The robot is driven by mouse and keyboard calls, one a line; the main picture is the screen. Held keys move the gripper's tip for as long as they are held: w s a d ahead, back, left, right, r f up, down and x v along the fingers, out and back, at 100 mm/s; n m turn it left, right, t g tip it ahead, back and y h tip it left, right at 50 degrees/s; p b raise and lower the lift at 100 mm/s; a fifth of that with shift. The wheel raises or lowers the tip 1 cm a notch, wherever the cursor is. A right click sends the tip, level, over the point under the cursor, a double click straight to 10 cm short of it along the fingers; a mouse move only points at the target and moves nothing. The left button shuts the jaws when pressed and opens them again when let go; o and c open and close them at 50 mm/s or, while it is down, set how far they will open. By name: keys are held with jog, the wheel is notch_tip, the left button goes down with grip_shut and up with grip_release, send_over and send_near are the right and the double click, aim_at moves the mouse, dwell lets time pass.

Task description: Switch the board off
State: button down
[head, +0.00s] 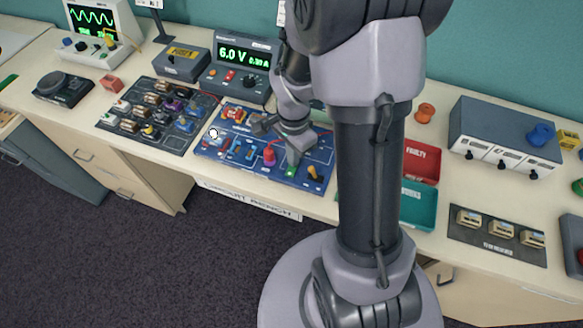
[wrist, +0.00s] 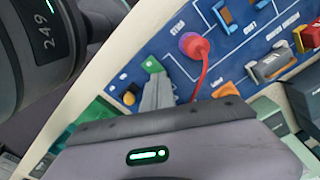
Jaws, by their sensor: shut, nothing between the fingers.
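The blue circuit board (head: 222,124) lies on the bench in the head view, partly hidden behind my arm. It also fills the upper right of the wrist view (wrist: 228,68). It bears a red part on a yellow base (head: 232,113), seen at the right edge of the wrist view (wrist: 306,37). A red knob-like part with a red lead (wrist: 193,44), a green part (wrist: 152,65) and a yellow knob (wrist: 128,98) are near my fingers. My gripper (head: 294,156) is shut and empty, low over the board's right part. I cannot tell whether it touches the board.
A power supply (head: 240,67) reading 6.0 V and 0.30 A stands behind the board. A dark tray of parts (head: 110,122) lies to its left. A red tray (head: 422,160) and a green tray (head: 419,205) lie right of my arm.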

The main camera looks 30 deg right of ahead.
jog(key=shift+f+b, duration=0.45)
jog(key=shift+f, duration=0.1)
notch_tip(320, 180, up, 7)
jog(key=p, duration=0.5)
dwell(0.5)
jog(key=s+a+r+n+t+y+b, duration=0.2)
jog(key=s+a+r+n+t+b, duration=0.3)
jog(key=s+a+r+n, duration=0.6)
jog(key=a+r+n+b, duration=0.1)
jog(key=a+r, duration=0.2)
jog(key=shift+s+a+r+t+b, duration=0.2)
jog(key=shift+a+t+b, duration=0.1)
jog(key=shift+t+b, duration=0.1)
